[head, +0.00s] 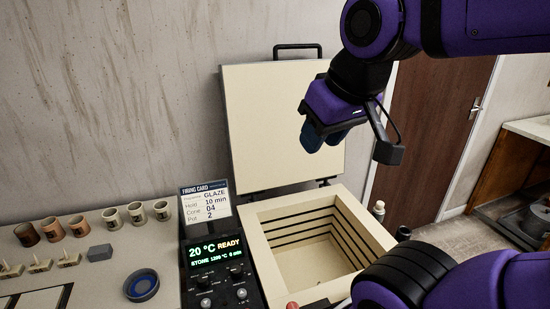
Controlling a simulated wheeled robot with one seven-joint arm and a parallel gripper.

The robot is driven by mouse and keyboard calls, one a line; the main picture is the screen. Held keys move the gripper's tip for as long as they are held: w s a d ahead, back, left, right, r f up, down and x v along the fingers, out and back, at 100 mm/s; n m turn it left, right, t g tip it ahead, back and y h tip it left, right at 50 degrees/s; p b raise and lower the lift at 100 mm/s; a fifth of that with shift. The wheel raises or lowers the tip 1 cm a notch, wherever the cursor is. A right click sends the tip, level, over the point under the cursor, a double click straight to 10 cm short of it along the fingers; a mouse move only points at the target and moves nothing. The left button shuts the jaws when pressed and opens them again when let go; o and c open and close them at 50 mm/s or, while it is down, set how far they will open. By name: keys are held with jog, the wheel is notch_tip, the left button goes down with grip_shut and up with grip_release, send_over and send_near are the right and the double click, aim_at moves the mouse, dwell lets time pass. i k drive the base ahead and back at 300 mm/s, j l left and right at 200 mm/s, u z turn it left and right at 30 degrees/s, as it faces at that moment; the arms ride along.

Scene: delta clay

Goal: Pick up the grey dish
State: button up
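A round grey dish (141,285) with a blue inside lies on the light worktop at the lower left, in front of the cups. My gripper (325,139) hangs in the air in front of the kiln's raised lid, up and to the right of the dish and well apart from it. Its dark blue fingertips point down and sit close together. The view does not show clearly whether there is a gap between them. I see nothing held in it.
An open, empty kiln (270,222) stands right of the control box (220,268) and firing card (206,203). A brown door (437,130) is behind at right.

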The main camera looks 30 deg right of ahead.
aim_at(142, 285)
jog(key=j+u, duration=0.1)
jog(key=j, duration=0.5)
jog(key=i+j+u, duration=0.1)
jog(key=j, duration=0.5)
jog(key=i+j, duration=0.15)
jog(key=j, duration=0.2)
jog(key=u, duration=0.05)
